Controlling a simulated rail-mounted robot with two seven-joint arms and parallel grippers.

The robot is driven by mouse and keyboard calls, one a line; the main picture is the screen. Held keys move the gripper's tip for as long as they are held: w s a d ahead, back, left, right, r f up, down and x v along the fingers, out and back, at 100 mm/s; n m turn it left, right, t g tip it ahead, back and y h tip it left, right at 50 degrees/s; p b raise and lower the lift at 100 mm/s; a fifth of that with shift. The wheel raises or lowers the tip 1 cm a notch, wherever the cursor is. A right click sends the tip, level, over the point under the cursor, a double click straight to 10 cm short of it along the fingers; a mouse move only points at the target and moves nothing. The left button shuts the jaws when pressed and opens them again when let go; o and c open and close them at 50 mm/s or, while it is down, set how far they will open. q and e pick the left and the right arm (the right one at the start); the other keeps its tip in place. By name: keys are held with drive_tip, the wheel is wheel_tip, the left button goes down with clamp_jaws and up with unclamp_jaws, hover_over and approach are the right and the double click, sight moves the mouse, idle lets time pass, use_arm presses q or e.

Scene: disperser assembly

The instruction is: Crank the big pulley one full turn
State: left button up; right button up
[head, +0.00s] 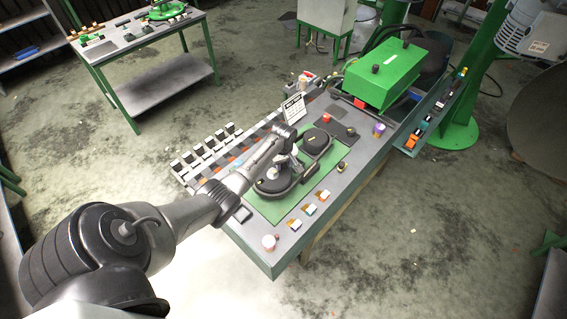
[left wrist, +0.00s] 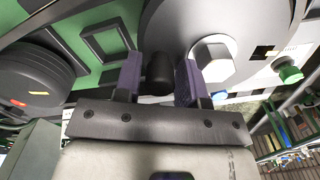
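The big pulley (head: 270,183) is a dark disc on the green mat of the workbench, partly hidden by my left arm in the head view. In the left wrist view the big pulley (left wrist: 222,28) is a broad grey disc with a pale hex hub. My left gripper (left wrist: 159,78) is over it, its two purple-padded fingers on either side of a black crank knob (left wrist: 159,70). The gap at each pad is too small to tell whether they press on it. The smaller pulley (head: 316,139) lies beyond; it also shows in the left wrist view (left wrist: 32,82). My right gripper is out of view.
A small upright sign (head: 293,107) stands behind the pulleys. Rows of small blocks (head: 207,148) line the bench's left edge. A green box (head: 384,72) stands at the far end.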

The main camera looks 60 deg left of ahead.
use_arm(q)
clamp_jaws()
idle(0.3)
drive_tip(key=shift+d, duration=0.1)
